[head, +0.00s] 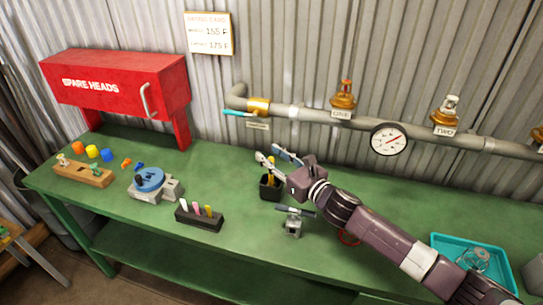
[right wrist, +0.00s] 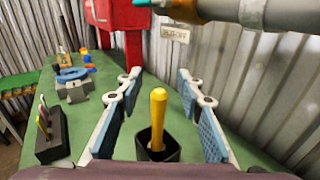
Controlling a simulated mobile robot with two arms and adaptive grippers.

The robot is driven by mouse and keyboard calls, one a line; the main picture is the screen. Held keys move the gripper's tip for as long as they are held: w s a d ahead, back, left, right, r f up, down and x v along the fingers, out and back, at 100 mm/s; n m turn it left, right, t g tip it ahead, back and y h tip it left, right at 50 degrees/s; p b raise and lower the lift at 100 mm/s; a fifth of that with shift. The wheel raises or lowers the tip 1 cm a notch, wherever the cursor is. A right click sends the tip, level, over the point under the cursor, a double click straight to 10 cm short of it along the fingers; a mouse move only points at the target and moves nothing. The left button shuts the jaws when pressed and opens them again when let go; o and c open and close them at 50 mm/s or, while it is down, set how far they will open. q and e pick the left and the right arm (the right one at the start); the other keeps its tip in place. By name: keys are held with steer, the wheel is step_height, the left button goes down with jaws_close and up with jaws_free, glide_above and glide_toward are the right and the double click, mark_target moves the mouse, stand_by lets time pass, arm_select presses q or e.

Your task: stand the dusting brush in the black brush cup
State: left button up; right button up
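The black brush cup (head: 270,188) stands on the green bench below the pipe. The dusting brush, seen as a yellow handle (head: 271,172), stands nearly upright in the cup; its lower end is hidden inside. In the right wrist view the handle (right wrist: 158,118) rises from the cup (right wrist: 146,149) between my fingers. My right gripper (head: 274,155) is open, its blue-padded fingers apart on either side of the handle with gaps to both, also in the right wrist view (right wrist: 158,80). My left gripper is not in view.
A black holder with coloured sticks (head: 198,217) and a blue-topped turntable (head: 148,180) stand left of the cup. A small grey clamp (head: 292,225) is close in front. A teal tray (head: 443,243) lies right. The pipe with gauge (head: 389,139) runs behind.

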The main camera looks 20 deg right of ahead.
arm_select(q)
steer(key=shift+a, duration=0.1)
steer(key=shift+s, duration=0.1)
arm_select(e)
steer(key=v, duration=1.2)
steer(key=shift+f, duration=0.15)
stand_by(0.6)
